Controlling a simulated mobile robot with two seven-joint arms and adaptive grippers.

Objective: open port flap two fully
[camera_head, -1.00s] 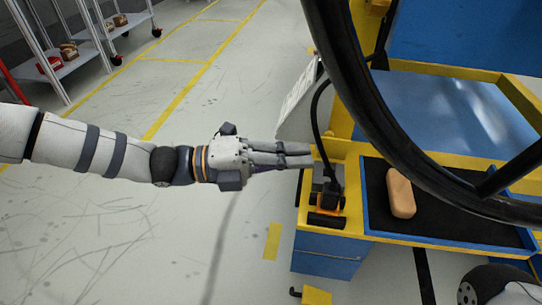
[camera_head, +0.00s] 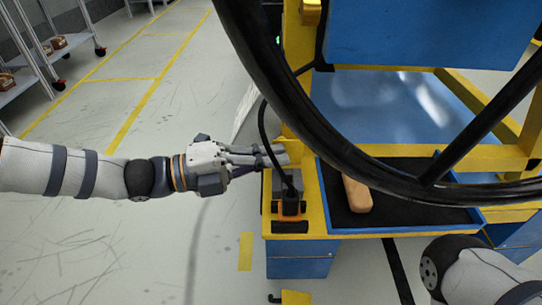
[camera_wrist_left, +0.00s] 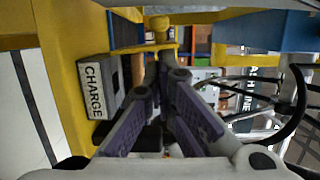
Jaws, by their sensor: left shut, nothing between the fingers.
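My left gripper (camera_head: 283,154) is shut and empty. It reaches in from the left over the left edge of the yellow console (camera_head: 258,222). Its fingers are behind the black plug unit (camera_head: 290,204), which has orange parts and a black cable. In the left wrist view the purple-padded fingers (camera_wrist_left: 162,80) come together beside a grey block labelled CHARGE (camera_wrist_left: 94,88), with a dark recess beside the label. I cannot make out port flap two or its angle; contact with the fingers cannot be told. My right gripper is out of view.
A large black steering wheel (camera_head: 302,113) crosses in front of the console. A dark tray (camera_head: 396,206) holds a tan block (camera_head: 357,194). A pale panel (camera_head: 245,112) stands behind the gripper. Part of my right arm shows at lower right.

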